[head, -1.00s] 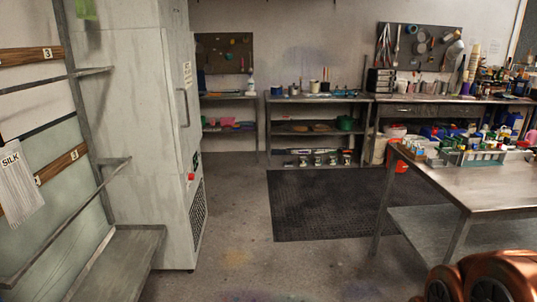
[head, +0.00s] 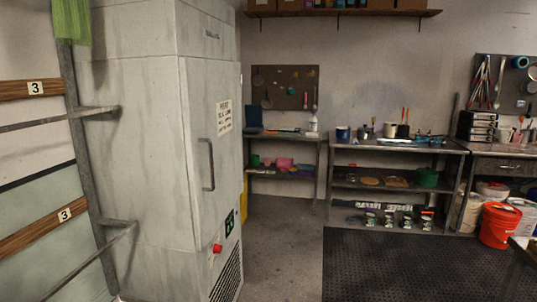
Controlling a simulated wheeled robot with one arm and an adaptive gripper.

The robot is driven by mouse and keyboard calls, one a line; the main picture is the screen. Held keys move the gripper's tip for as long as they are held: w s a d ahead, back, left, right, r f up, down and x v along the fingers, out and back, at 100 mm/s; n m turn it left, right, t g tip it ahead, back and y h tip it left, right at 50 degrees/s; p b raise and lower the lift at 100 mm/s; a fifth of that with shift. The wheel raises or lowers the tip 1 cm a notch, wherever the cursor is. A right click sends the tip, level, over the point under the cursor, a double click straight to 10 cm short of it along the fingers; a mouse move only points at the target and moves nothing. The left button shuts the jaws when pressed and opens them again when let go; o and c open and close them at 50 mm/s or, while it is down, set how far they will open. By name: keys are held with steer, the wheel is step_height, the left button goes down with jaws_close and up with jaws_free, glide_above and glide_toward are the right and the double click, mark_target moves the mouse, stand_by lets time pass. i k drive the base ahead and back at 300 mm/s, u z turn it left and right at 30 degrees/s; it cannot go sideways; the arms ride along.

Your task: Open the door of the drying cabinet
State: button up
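The drying cabinet (head: 140,150) is a tall, pale grey, worn metal cabinet at the left of the head view. Its door (head: 215,120) is on the face turned to the right and looks shut. A vertical bar handle (head: 210,165) is on the door, with a paper notice (head: 224,117) above and to the right of it. Below are a red knob (head: 217,248), a small dark panel (head: 229,224) and a vent grille (head: 228,280). My gripper is not in view.
A rack with wooden rails (head: 40,225) and metal bars stands left of the cabinet. Shelving (head: 395,147) and a red bucket (head: 498,225) stand at the back right. A dark floor mat (head: 400,265) lies in front. Floor beside the cabinet is clear.

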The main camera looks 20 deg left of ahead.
mark_target(210, 89)
steer(key=i, duration=0.15)
steer(key=u, duration=1.75)
steer(key=k, duration=1.05)
steer(key=z, duration=0.5)
steer(key=i, duration=1.35)
steer(key=u, duration=0.85)
steer(key=i, duration=0.5)
steer(key=u, duration=0.6)
